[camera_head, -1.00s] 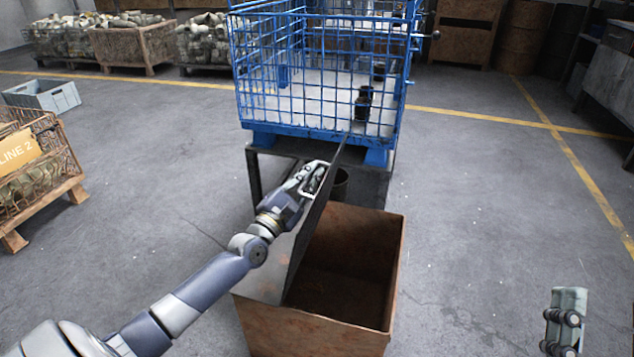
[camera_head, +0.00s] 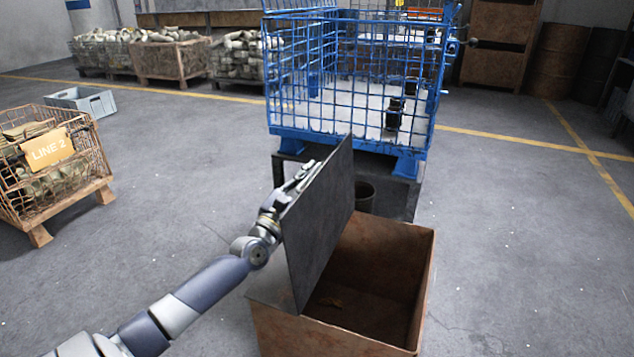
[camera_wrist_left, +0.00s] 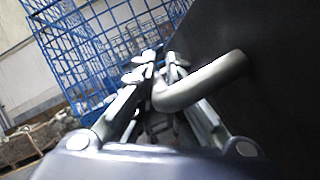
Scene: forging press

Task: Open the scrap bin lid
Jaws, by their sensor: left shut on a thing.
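The scrap bin (camera_head: 340,340) is a rusty brown open-topped box in the lower middle of the head view. Its dark lid (camera_head: 322,215) stands steeply raised along the left side, and the inside of the bin shows to the right of it. My left gripper (camera_head: 305,178) is at the upper left edge of the lid, partly hidden by it. In the left wrist view its fingers (camera_wrist_left: 160,72) are shut on a grey bent bar handle (camera_wrist_left: 208,82), with the dark lid face (camera_wrist_left: 270,70) to the right. My right gripper is out of view.
A blue wire cage (camera_head: 350,90) stands on a dark stand just behind the bin, close to the lid's top. A wire crate (camera_head: 60,165) marked LINE 2 is at left. The floor to the right is clear.

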